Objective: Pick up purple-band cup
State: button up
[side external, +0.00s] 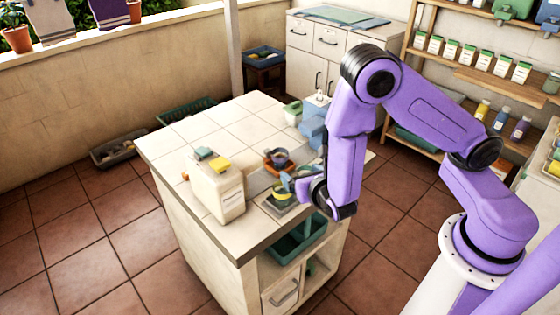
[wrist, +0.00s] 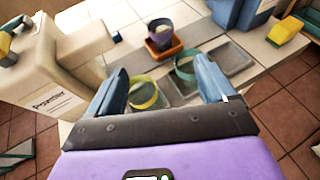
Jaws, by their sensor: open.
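The purple-band cup (wrist: 160,35) stands upright in a small orange-brown dish (wrist: 165,52), ahead of my gripper in the wrist view. It also shows in the side view (side external: 277,155), just beyond my gripper. My gripper (wrist: 160,72) is open, its blue fingers spread wide, with nothing held. A yellow-green-band cup (wrist: 144,96) lies between the fingers, nearer the left one. A teal-green-band cup (wrist: 186,68) is near the right fingertip. In the side view my gripper (side external: 290,187) covers part of these nearer cups.
A big cream container (side external: 216,187) with a label stands left of my gripper, with a yellow sponge (side external: 219,164) on it. Grey recessed trays (wrist: 228,60) lie under the nearer cups. Blue containers (side external: 314,127) stand behind on the right. Tiled counter (side external: 215,130) is clear at the back left.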

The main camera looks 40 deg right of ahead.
send_near(278, 152)
jog(key=shift+w+f, duration=0.1)
jog(key=shift+f, duration=0.3)
jog(key=shift+r+x, duration=0.15)
jog(key=shift+x, duration=1.25)
jog(key=shift+r+x, duration=0.15)
jog(key=shift+x, duration=1.25)
jog(key=c, duration=1.2)
